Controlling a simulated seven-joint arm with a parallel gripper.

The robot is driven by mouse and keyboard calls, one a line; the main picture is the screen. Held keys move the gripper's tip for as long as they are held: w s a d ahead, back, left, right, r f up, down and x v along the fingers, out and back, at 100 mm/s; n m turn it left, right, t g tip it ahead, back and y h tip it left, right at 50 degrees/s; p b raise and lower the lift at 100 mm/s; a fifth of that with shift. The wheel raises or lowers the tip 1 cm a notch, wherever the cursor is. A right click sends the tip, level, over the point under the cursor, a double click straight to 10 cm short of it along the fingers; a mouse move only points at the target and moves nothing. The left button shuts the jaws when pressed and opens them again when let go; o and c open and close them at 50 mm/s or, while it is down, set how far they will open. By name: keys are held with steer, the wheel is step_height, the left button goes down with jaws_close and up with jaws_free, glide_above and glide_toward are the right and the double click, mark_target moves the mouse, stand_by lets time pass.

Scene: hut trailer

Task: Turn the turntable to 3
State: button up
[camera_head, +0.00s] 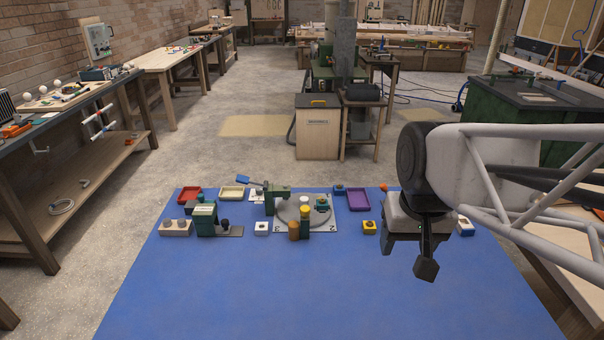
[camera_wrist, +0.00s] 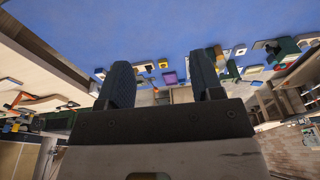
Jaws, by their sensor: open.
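The turntable is a round grey disc (camera_head: 289,211) on a pale square plate (camera_head: 326,229) at the back middle of the blue mat. Small marks show at the plate's front corners; I cannot read them surely. A small green piece (camera_head: 321,203) sits at the disc's right side. A yellow-topped green post (camera_head: 305,222) and an orange-brown cylinder (camera_head: 294,231) stand at its front. My gripper (camera_head: 424,266) is open and empty, above the mat and well right of the turntable. In the wrist view its two fingers (camera_wrist: 162,62) are spread; I cannot make out the turntable clearly there.
A green machine (camera_head: 274,203) with a blue handle stands at the plate's left edge. A purple tray (camera_head: 359,201) and a yellow block (camera_head: 369,227) lie between plate and gripper. Another green device (camera_head: 205,217) is farther left. The mat's front (camera_head: 310,290) is clear.

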steer(key=w+a+r+g, duration=0.2)
steer(key=w, duration=1.2)
steer(key=m+g+y, duration=0.1)
steer(key=m+g, duration=0.2)
steer(key=g, duration=0.1)
glide_above(304, 199)
steer(key=w+d, duration=0.1)
steer(key=w, duration=0.2)
step_height(304, 199, down, 24)
steer(key=shift+w+r, duration=0.1)
steer(key=shift+w, duration=0.1)
steer(key=shift+x, duration=3.9)
steer(key=shift+s+a, duration=0.1)
